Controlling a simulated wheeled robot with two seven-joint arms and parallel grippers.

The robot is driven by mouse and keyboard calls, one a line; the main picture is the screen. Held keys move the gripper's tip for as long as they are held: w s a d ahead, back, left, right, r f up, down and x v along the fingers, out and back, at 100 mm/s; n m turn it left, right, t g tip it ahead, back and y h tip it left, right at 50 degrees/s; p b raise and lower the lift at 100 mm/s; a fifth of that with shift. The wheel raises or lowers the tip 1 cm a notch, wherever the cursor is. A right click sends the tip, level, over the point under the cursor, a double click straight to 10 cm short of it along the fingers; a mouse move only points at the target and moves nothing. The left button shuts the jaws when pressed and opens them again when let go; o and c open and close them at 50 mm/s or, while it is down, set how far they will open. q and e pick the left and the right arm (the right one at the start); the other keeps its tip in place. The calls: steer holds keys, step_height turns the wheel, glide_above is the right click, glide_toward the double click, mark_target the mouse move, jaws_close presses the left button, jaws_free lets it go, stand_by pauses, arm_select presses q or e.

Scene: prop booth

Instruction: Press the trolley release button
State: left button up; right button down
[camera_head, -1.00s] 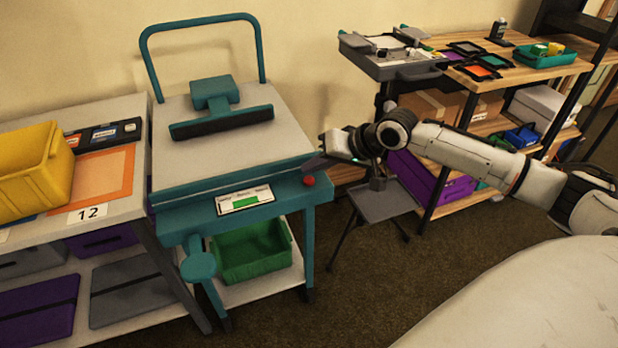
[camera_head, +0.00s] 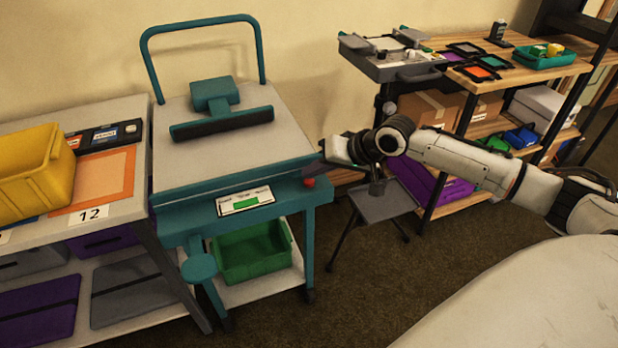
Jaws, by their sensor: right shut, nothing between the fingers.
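The teal trolley (camera_head: 171,223) stands at centre left, with a pale flat top and a teal front rail. A small red button (camera_head: 309,183) sits at the right end of that rail. My right gripper (camera_head: 316,170) is shut and empty, with its dark fingertips just above the button in the picture. They seem to overlap the button's upper edge; I cannot tell whether they touch it. My left gripper is out of view.
A label panel (camera_head: 245,200) is on the trolley's front, above a green bin (camera_head: 252,256). A small grey stand (camera_head: 383,204) is below my right arm. A wooden shelf unit (camera_head: 547,72) stands at the right. A table with a yellow bin (camera_head: 35,175) adjoins the trolley's left side.

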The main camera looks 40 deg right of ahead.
mark_target(313, 183)
steer(key=shift+f, duration=0.5)
stand_by(0.9)
steer(key=shift+r+p, duration=0.85)
steer(key=shift+p, duration=0.4)
steer(key=shift+r, duration=0.15)
step_height(313, 183, up, 3)
steer(key=p, duration=0.3)
steer(key=shift+r+p, duration=0.9)
steer(key=shift+p, duration=0.05)
